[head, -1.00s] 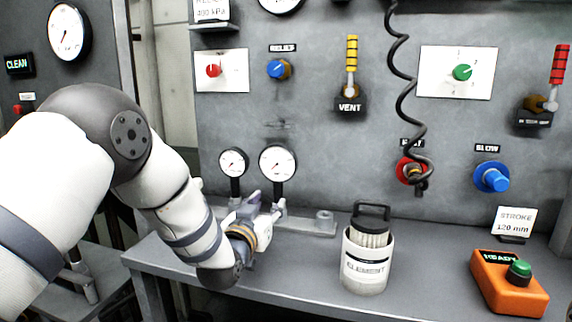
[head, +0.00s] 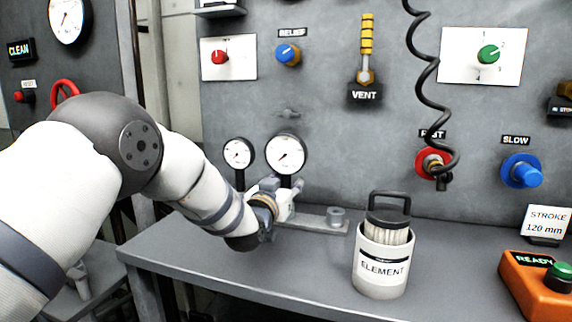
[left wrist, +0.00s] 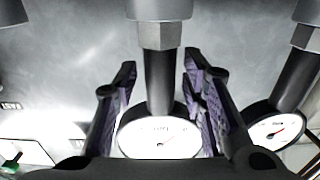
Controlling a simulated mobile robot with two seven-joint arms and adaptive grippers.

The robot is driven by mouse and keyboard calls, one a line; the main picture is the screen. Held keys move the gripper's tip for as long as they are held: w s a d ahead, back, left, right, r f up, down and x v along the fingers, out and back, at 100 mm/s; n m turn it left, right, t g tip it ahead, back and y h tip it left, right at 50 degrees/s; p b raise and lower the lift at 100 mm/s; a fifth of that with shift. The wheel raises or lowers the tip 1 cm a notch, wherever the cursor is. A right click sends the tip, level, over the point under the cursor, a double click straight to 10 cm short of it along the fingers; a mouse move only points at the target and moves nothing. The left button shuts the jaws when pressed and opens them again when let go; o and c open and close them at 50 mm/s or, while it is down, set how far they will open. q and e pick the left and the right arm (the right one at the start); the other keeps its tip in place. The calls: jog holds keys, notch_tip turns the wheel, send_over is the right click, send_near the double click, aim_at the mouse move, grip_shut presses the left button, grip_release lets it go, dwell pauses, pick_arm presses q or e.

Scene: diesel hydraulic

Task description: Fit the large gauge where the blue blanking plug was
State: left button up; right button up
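The large gauge (head: 286,154), with a white dial and dark stem, stands upright in a rack (head: 318,222) on the bench, right of a smaller gauge (head: 238,153). My left gripper (head: 284,193) is at the large gauge's stem, just below its dial. In the left wrist view, the open fingers (left wrist: 160,75) stand either side of the large gauge (left wrist: 160,140), with gaps beside its stem. The smaller gauge (left wrist: 277,128) is at the right there. A blue fitting (head: 522,172) sits under the SLOW label; I cannot tell whether it is the plug. My right gripper is out of view.
A white ELEMENT canister (head: 382,265) stands right of the rack. A coiled black hose (head: 428,90) hangs before a red-ringed port (head: 428,163). An orange READY box (head: 530,290) is at the front right. The bench between canister and box is clear.

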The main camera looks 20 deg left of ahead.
aim_at(284, 153)
pick_arm(q)
grip_shut()
jog(key=shift+r, duration=0.1)
jog(key=shift+r+p, duration=0.65)
jog(key=shift+r, duration=1.1)
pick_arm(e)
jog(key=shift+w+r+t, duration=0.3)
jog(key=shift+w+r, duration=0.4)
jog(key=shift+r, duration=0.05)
pick_arm(q)
jog(key=shift+r+p, duration=0.55)
jog(key=shift+r, duration=1.6)
jog(key=shift+f, duration=0.2)
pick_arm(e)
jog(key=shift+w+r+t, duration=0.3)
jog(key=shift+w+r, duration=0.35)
